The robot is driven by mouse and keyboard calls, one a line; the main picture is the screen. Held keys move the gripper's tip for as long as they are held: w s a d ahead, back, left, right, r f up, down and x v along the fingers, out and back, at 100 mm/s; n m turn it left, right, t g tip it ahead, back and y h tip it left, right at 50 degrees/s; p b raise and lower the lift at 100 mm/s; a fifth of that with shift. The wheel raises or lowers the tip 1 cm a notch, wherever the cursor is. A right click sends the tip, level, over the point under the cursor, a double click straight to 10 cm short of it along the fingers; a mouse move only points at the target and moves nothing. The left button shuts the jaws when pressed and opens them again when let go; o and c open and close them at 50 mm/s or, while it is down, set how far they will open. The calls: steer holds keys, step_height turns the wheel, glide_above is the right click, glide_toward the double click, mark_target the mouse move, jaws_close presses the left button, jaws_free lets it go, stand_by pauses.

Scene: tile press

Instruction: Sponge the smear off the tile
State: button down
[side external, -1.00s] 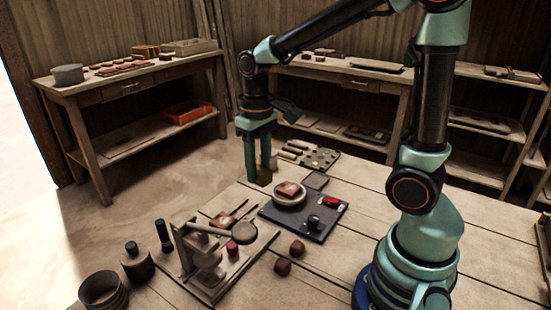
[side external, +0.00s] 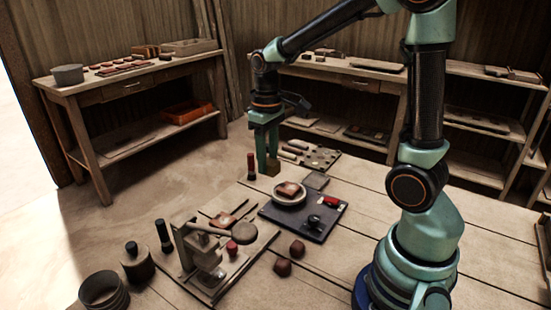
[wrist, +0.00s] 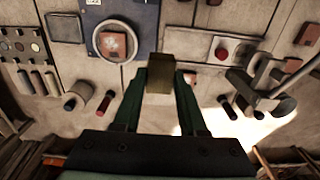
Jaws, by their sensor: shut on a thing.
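My gripper (side external: 268,166) is shut on a small yellow-brown sponge block (side external: 273,169). The block also shows between the fingertips in the wrist view (wrist: 161,74). The reddish tile (side external: 289,188) lies flat on a round white dish (side external: 289,200) on a dark blue board. In the wrist view the tile (wrist: 113,45) sits inside the round rim, to the left of the sponge and apart from it. A paler patch shows on the tile there; I cannot tell the smear's exact outline. In the side view the sponge is up and left of the tile.
A dark red-topped cylinder (side external: 251,166) stands left of my gripper. The board (side external: 308,232) also bears a dark knob and a red block. A lever press (side external: 200,248) stands in front, with two dark red lumps (side external: 290,258) beside it. The table's right side is clear.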

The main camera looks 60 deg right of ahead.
glide_toward(292, 185)
steer(key=shift+d+f, duration=0.25)
steer(key=shift+f, duration=0.7)
steer(key=shift+d+f, duration=0.2)
steer(key=shift+f, duration=0.8)
steer(key=shift+d+f, duration=0.25)
steer(key=shift+f, duration=0.7)
steer(key=shift+a+f, duration=0.15)
steer(key=shift+a, duration=2.9)
steer(key=d, duration=0.5)
steer(key=shift+d, duration=0.65)
step_height(292, 185, up, 8)
steer(key=shift+a, duration=0.1)
